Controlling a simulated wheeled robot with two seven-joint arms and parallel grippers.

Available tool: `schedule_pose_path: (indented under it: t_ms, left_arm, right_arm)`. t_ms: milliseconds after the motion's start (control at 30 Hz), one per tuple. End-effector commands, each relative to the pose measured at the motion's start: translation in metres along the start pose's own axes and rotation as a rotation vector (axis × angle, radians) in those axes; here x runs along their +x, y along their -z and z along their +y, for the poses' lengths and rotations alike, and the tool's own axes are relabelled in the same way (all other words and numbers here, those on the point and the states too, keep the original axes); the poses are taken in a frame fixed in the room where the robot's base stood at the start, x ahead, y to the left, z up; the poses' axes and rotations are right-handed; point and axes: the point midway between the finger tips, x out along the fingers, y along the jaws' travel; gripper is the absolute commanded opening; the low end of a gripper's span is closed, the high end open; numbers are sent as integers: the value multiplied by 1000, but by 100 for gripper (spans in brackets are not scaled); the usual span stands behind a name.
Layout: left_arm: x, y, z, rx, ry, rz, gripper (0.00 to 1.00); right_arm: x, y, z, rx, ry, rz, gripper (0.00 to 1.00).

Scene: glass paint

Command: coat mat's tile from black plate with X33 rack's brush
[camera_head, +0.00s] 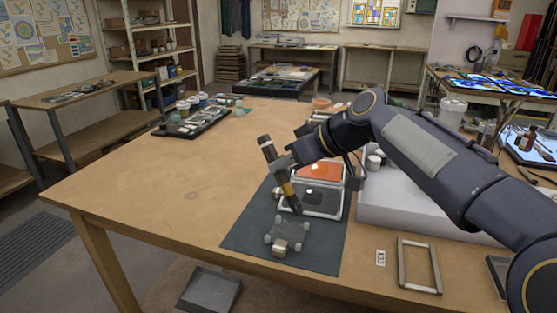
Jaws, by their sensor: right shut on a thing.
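My right gripper (286,163) is shut on a dark brush (266,147) with a tan band. The brush is tilted, its tip pointing down over the dark mat (243,236), beside the black plate (325,200). I cannot tell whether the tip touches anything. The black plate is in a clear-sided holder, in front of an orange plate (318,171). The tile (290,231) lies on the mat in front of the brush, with pale round pieces at its corners and a small beige block (280,248) at its near edge. The rack cannot be made out clearly. My left gripper is out of view.
A large pale box (400,212) stands right of the mat, partly behind my right arm. An empty frame (419,266) and a small white card (380,258) lie near the front edge. A tray of jars (191,121) stands at the back left. The table's left side is clear.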

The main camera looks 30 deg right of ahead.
Motion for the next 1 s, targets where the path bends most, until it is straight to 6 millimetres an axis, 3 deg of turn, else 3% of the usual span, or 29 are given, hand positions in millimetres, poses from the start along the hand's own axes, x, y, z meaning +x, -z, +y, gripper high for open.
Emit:
schedule_pose_path:
  t_ms: [333,400,633,800,1000]
  left_arm:
    - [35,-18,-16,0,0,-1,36]
    - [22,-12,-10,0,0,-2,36]
    - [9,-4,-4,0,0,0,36]
    - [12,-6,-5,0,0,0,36]
    - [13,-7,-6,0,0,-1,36]
  right_arm:
    - [32,-41,9,2,-1,0,0]
    - [35,-27,3,1,3,-2,0]
    - [60,-8,-6,1,2,-2,0]
    - [71,-8,-8,0,0,1,0]
    - [70,-8,-7,1,-1,1,0]
